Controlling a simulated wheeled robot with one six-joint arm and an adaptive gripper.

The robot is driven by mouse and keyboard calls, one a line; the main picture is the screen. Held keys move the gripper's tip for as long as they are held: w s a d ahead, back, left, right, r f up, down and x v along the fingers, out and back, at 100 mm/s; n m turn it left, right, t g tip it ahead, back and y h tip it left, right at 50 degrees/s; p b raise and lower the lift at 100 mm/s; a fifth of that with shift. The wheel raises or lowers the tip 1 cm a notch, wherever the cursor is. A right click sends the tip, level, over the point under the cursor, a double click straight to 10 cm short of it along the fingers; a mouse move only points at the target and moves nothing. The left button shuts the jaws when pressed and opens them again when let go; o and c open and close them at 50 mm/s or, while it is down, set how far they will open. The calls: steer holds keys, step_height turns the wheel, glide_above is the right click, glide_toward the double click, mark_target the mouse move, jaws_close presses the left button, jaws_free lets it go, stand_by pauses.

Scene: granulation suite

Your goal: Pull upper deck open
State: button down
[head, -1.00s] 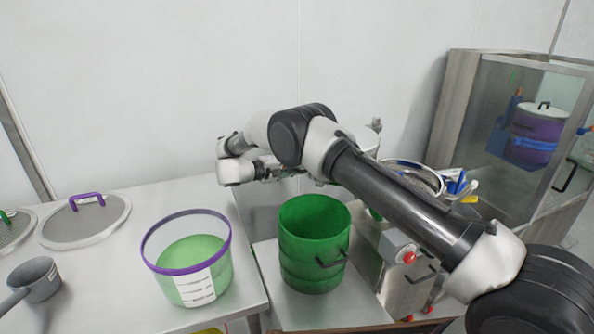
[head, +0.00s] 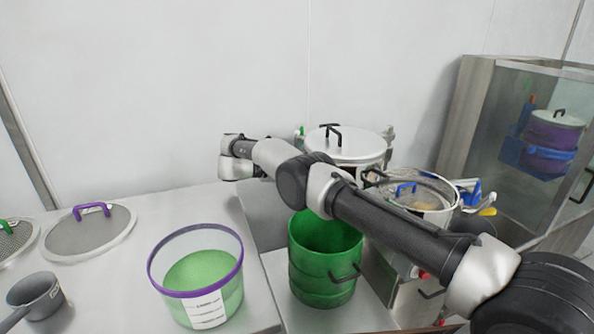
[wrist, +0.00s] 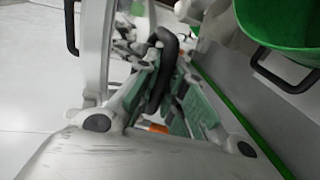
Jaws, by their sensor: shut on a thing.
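The likely upper deck is a round metal drum with a pale lid and black top handle (head: 345,148), behind my arm in the head view. Beside it on the right is an open round metal ring with a mesh-like inside (head: 425,198). In the wrist view my gripper (wrist: 163,82) is shut on a curved black handle (wrist: 166,44), its greenish pads on either side. A pale curved metal wall (wrist: 95,55) with another dark handle stands close on the left. In the head view my fingers and the held handle are hidden behind my arm.
A clear purple-rimmed tub (head: 215,265), a purple-handled mesh lid (head: 88,235) and a grey scoop (head: 36,296) are on the left table. A glazed cabinet (head: 525,110) stands at the right.

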steer(key=shift+f, duration=0.1)
steer(key=c, duration=1.5)
jaws_free()
steer(key=shift+d, duration=0.1)
